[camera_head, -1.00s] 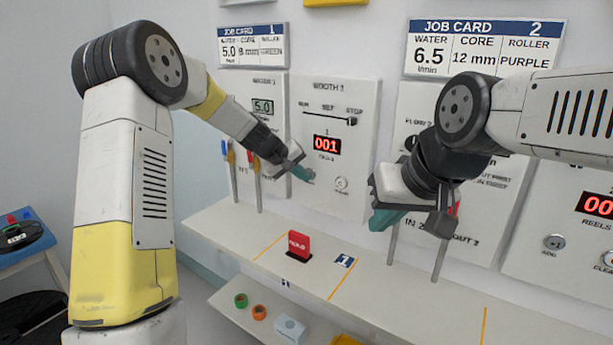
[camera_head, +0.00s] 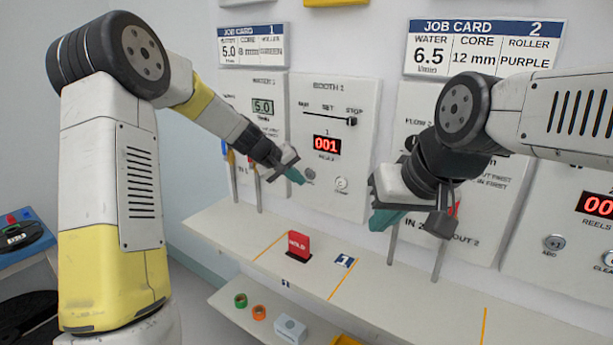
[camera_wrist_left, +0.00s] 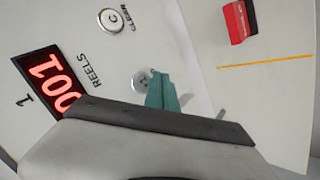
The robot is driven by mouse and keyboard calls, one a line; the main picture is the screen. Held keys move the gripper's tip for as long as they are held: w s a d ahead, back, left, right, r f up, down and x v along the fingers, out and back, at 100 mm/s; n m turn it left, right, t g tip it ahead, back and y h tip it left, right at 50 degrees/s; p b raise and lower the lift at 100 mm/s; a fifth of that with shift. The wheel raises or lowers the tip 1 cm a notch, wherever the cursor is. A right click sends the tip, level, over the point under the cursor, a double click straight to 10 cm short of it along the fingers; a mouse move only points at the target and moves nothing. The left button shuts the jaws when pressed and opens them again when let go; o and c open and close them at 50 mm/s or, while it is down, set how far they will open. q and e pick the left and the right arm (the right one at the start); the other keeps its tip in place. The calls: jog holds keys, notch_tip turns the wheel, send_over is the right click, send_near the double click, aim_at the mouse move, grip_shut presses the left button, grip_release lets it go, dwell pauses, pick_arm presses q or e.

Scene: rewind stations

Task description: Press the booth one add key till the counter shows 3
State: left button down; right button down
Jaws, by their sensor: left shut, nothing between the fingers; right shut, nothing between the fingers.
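The booth 1 panel (camera_head: 357,92) has a red counter (camera_head: 327,146) reading 001; it also shows in the left wrist view (camera_wrist_left: 50,82). Below the counter are the add key (camera_head: 310,174) and, to its right, the clear key (camera_head: 341,184). My left gripper (camera_head: 295,176) is shut and empty, its teal fingertips just left of the add key. In the left wrist view the fingertips (camera_wrist_left: 162,93) partly overlap the add key (camera_wrist_left: 140,81); the gap to the panel is hard to judge. My right gripper (camera_head: 386,220) is shut and empty, in front of the second booth.
A red block (camera_head: 299,243) marked HOLD stands on the shelf (camera_head: 225,222) below the panels. Pipes rise from the shelf on both sides of booth 1. A slider with a STOP mark sits above the counter.

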pick_arm(q)
jog(key=s+a, duration=0.2)
jog(key=s, duration=0.1)
jog(key=shift+a, duration=0.15)
dwell(2.5)
